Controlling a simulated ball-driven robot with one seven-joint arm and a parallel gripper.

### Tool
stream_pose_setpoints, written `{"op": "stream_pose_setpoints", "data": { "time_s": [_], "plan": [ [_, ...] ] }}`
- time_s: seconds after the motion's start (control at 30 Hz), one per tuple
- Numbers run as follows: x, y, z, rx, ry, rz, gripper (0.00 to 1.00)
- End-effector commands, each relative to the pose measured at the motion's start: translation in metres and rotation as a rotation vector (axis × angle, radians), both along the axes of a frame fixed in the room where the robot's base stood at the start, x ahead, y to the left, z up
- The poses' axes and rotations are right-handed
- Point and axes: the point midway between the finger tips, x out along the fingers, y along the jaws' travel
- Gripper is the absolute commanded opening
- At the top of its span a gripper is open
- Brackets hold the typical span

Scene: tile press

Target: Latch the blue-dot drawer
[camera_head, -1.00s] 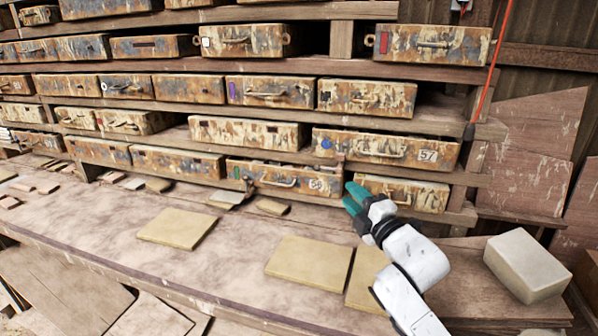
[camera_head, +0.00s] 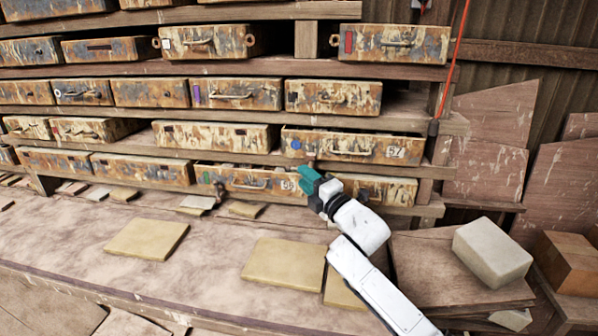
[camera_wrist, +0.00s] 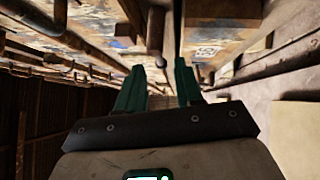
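The blue-dot drawer (camera_head: 352,148) is a rust-streaked box with a blue dot at its left, a handle and a number plate. Its front stands out from the rack. My gripper (camera_head: 309,178) is just below its left part, by the green-dot drawer's right end. In the wrist view my gripper (camera_wrist: 158,72) has its two teal fingers apart. A rusty rod with a rounded end (camera_wrist: 155,35) shows between and beyond the fingertips; I cannot tell whether they touch it. A blue patch (camera_wrist: 120,42) shows left of the rod.
The green-dot drawer (camera_head: 245,180) below stands partly out, with things inside. Another drawer (camera_head: 385,190) is right of my gripper. Yellow tiles (camera_head: 285,262) lie on the bench (camera_head: 75,235). A pale block (camera_head: 493,250) stands at right. A red cord (camera_head: 457,45) hangs at upper right.

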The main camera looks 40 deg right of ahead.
Motion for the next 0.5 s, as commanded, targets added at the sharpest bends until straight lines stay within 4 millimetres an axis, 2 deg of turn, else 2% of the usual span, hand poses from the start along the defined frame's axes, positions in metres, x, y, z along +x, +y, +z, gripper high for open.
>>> {"op": "stream_pose_setpoints", "data": {
  "time_s": [0.2, 0.5],
  "plan": [
    [0.023, -0.001, 0.003, 0.0, 0.001, 0.002, 0.36],
    [0.035, -0.003, 0.005, 0.001, -0.001, 0.0, 0.36]
  ]
}}
